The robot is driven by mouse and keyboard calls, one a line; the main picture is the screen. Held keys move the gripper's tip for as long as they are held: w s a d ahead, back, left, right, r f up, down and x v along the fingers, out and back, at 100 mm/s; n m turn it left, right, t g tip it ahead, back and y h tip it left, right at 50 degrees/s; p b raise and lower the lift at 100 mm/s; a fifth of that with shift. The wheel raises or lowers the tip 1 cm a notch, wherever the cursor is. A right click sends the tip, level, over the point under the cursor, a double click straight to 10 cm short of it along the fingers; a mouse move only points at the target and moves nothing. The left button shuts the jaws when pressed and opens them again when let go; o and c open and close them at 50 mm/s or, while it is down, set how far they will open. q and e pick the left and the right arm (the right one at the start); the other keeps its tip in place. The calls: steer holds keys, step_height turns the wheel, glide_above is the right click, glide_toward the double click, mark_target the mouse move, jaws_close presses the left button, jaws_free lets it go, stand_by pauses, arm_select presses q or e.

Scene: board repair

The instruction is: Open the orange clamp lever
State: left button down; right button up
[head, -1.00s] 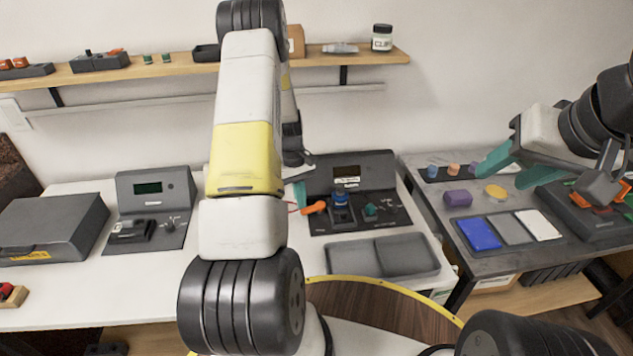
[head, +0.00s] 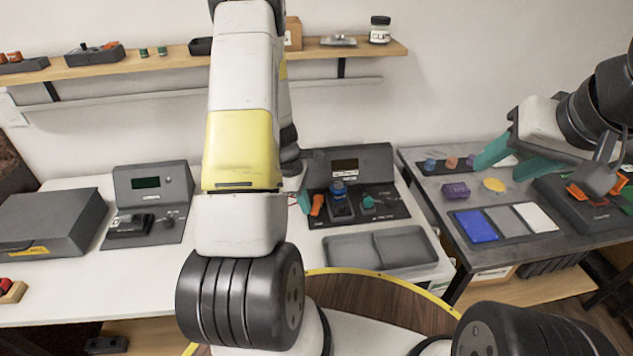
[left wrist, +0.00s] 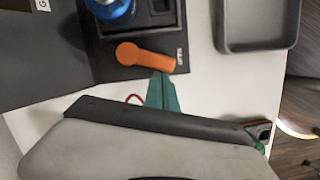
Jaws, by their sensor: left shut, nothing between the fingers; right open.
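The orange clamp lever (head: 317,205) is beside a dark fixture with a blue round part (head: 338,187), on the black panel of the middle station. My left gripper (head: 303,199) is shut and empty, just left of the lever. In the left wrist view its teal fingertips (left wrist: 161,88) are close to the lever's free end; I cannot tell if they touch. My right gripper (head: 505,172) is open over the right-hand table, away from the lever.
A grey two-part tray (head: 380,262) lies in front of the station. A second station (head: 150,207) and a grey case (head: 48,228) stand to the left. The right table holds blue, grey and white pads (head: 476,226). A thin red wire (left wrist: 134,99) lies near my left fingers.

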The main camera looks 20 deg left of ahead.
arm_select(q)
steer(key=shift+s+d+n, duration=0.2)
steer(key=shift+d+n, duration=0.25)
steer(key=shift+n, duration=0.45)
steer(key=shift+w+a, duration=0.1)
steer(key=shift+w, duration=0.05)
steer(key=shift+w, duration=0.7)
steer(key=shift+a, duration=0.1)
